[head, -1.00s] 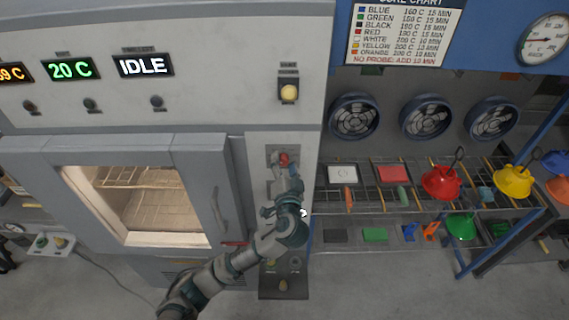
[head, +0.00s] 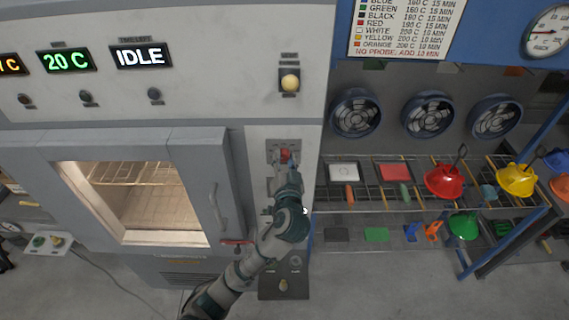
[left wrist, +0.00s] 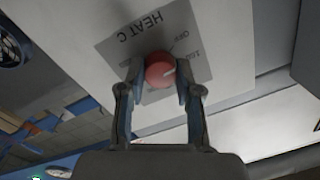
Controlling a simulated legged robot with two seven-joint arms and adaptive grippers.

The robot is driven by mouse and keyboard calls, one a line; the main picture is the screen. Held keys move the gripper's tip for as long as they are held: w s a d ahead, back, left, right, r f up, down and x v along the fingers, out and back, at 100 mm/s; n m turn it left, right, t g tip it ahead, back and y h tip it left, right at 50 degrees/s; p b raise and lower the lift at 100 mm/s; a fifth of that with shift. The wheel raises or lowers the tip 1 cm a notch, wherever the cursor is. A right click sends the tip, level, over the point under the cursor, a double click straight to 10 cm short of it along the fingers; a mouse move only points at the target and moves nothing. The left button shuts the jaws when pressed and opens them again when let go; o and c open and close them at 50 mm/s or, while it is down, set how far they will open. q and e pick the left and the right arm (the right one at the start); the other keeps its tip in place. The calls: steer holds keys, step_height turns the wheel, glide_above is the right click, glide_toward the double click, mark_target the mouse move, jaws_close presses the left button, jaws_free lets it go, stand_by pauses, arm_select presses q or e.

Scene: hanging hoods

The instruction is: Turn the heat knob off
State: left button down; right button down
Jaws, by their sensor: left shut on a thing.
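The red heat knob (head: 285,155) sits on a grey plate on the narrow panel right of the oven door. My left gripper (left wrist: 158,82) is shut on the knob, one finger on each side. In the head view the left gripper (head: 287,172) partly covers the plate below the knob. My right gripper is in neither view.
The oven (head: 145,200) has a lit window and a door handle (head: 217,207) left of my arm. Displays above read "20 C" and "IDLE". A yellow button (head: 290,82) is above the knob. A rack (head: 370,212) with coloured hoods stands to the right.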

arm_select(q)
steer(key=shift+d+f+n+b, duration=0.1)
steer(key=shift+f+n+b, duration=0.15)
steer(key=shift+n+b, duration=0.6)
steer(key=shift+n, duration=1.35)
steer(key=c, duration=0.8)
jaws_free()
steer(key=shift+r, duration=0.1)
steer(key=shift+r, duration=0.1)
